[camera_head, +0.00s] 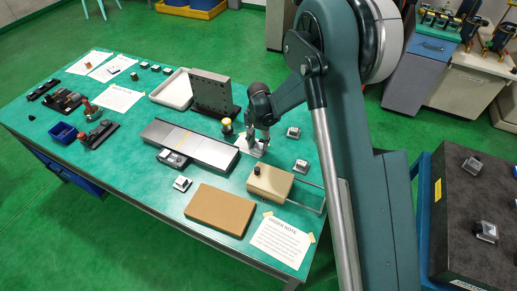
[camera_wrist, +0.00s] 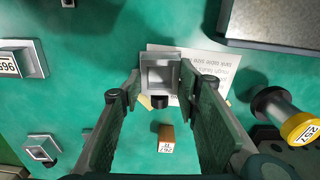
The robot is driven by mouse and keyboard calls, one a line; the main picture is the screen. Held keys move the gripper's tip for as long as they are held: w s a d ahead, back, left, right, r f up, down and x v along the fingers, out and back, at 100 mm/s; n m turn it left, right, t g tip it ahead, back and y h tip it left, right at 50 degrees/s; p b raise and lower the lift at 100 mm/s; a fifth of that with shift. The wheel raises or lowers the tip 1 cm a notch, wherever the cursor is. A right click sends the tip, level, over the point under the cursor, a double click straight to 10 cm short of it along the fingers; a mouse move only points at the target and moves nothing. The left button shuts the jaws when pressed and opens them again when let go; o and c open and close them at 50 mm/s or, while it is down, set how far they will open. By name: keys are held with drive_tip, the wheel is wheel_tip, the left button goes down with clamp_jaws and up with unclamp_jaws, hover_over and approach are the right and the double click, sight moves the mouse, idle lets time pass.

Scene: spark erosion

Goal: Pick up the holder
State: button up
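A small grey square metal holder with a hollow top and a dark knob on one side (camera_wrist: 161,74) is upright at the middle of the wrist view, over or beside a printed paper. My gripper (camera_wrist: 160,82) points down with its two green-padded fingers spread on either side of this holder. The fingertips are close to its sides; I see no clear grip. In the head view my gripper (camera_head: 256,148) is low over the green table, and its fingers mostly hide the holder there. Similar holders stand nearby (camera_head: 293,132), (camera_head: 301,165), (camera_head: 182,183).
A small copper-coloured block (camera_wrist: 166,137) lies between my fingers, nearer the wrist. A yellow-topped cylinder (camera_wrist: 298,128) stands right. In the head view, a beige box (camera_head: 270,184), a grey plate (camera_head: 190,145) and a dark upright angle plate (camera_head: 212,96) surround my gripper.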

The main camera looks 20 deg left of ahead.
sight(259, 148)
idle(0.3)
wheel_tip(259, 148, up, 10)
idle(0.8)
idle(0.9)
